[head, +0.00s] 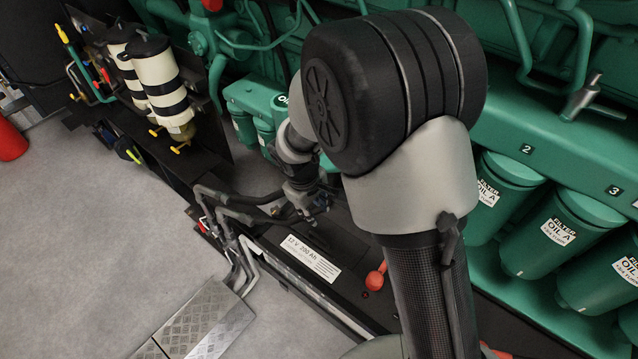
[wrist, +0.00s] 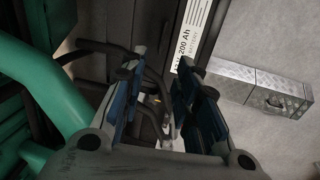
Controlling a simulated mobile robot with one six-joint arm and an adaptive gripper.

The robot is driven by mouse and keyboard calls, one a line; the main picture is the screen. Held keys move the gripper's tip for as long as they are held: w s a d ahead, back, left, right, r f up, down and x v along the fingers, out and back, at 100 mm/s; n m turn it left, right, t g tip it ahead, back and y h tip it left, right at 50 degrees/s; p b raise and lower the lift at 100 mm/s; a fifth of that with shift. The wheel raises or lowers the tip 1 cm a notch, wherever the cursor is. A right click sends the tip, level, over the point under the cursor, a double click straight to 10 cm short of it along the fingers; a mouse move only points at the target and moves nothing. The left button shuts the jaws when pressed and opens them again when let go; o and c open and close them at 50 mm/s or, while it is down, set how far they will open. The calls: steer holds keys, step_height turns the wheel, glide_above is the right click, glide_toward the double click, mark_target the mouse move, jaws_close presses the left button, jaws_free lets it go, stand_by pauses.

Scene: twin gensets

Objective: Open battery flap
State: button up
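The black battery (head: 342,290) lies low beside the green engine, with a white "12 V 200 Ah" label (head: 312,258) on top. The label also shows in the wrist view (wrist: 194,38). A red-orange cap (head: 376,278) sits on the battery to the right of the label, partly beside my arm. I cannot tell which part is the flap. My gripper (head: 306,208) hangs over the far end of the battery, above and left of the cap. In the wrist view its blue-padded fingers (wrist: 162,72) are apart, with dark cables showing between and beyond them.
Dark cables and grey pipes (head: 240,215) run by the battery's left end. Green oil filters (head: 565,232) line the right. White-and-black filter canisters (head: 155,80) stand at upper left.

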mark_target(320, 238)
steer(key=b+x, duration=0.2)
steer(key=x, duration=0.4)
steer(key=b+x, duration=0.1)
steer(key=x, duration=0.5)
steer(key=a+b+x, duration=0.1)
steer(key=b+x, duration=0.1)
steer(key=x, duration=0.5)
steer(key=shift+s+f+b, duration=0.1)
steer(key=shift+s+b, duration=0.1)
steer(key=shift+b, duration=0.1)
jaws_close()
